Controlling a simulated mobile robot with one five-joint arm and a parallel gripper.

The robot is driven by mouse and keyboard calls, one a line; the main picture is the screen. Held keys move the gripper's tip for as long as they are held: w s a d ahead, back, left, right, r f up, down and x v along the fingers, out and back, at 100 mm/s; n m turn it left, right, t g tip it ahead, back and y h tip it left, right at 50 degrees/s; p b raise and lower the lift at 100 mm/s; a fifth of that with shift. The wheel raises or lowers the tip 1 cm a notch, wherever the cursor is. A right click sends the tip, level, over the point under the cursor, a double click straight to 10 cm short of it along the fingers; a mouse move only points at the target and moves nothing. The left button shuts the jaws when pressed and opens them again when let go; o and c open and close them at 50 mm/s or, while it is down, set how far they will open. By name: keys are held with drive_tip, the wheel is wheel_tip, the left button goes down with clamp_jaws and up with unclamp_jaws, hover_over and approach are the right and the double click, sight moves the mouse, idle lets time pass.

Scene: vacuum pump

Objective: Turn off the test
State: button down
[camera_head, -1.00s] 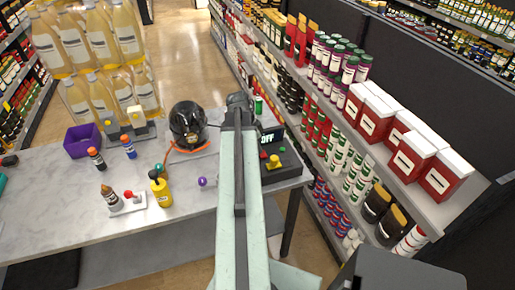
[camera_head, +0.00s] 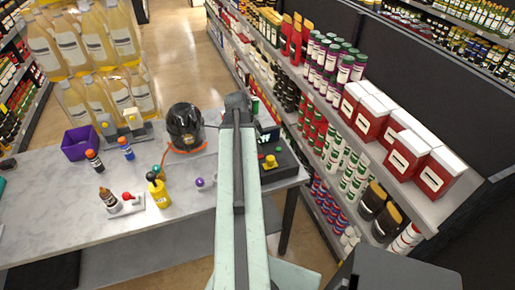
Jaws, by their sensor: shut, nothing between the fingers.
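A black device with a dark display (camera_head: 269,137) sits at the right end of the grey table, partly hidden behind my arm. Green-white lettering shows on the display, but my arm covers part of it. A yellow button (camera_head: 270,161) is on the device's top, with a small green button just above it. My arm runs up the middle of the picture, and its dark end with my gripper (camera_head: 238,102) is above the table's far right part, just left of the display. The gripper is shut and empty. Its fingertips are hard to make out.
A black helmet-like object (camera_head: 185,125) stands left of my gripper. A purple ball (camera_head: 200,183), a yellow bottle (camera_head: 160,195), a red-knobbed white base (camera_head: 131,203) and a purple bin (camera_head: 80,146) are on the table (camera_head: 60,215). Stocked shelves (camera_head: 440,205) run along the right.

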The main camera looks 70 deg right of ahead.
drive_tip(key=p+v, duration=1.1)
drive_tip(key=v, duration=0.1)
drive_tip(key=shift+s+d+r, duration=0.3)
drive_tip(key=shift+r, duration=0.05)
